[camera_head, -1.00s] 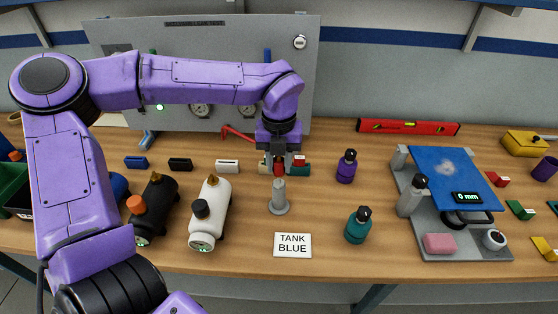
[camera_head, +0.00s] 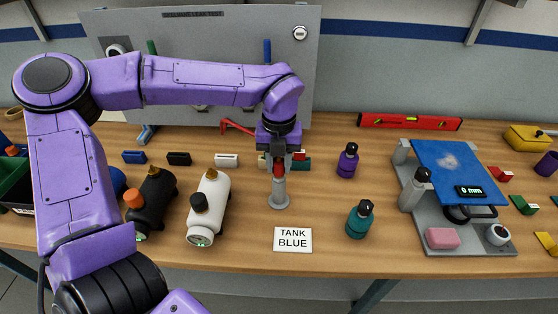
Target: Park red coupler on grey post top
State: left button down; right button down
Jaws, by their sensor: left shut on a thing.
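My left gripper (camera_head: 279,162) points down above the grey post (camera_head: 279,190) and is shut on the red coupler (camera_head: 279,170). The coupler is upright between the fingers, right at the top of the post. It appears to touch the post top, but the fingers hide part of it and I cannot tell whether it is seated. The post stands upright on a round base on the wooden table. My right gripper is not in view.
A "TANK BLUE" card (camera_head: 293,240) lies in front of the post. White (camera_head: 209,208) and black (camera_head: 151,203) tanks lie to the left. Purple (camera_head: 347,161) and teal (camera_head: 359,220) bottles stand to the right, before a blue-topped test rig (camera_head: 450,165). A grey panel (camera_head: 215,50) stands behind.

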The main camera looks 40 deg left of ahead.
pick_arm(q)
jog(key=shift+f, duration=0.25)
jog(key=c, duration=0.7)
grip_release()
jog(key=shift+c, duration=0.2)
notch_tip(320, 180, up, 9)
jog(key=shift+r+b, duration=0.2)
jog(key=shift+b, duration=0.7)
jog(key=shift+r, duration=0.6)
jog(key=shift+r, duration=0.1)
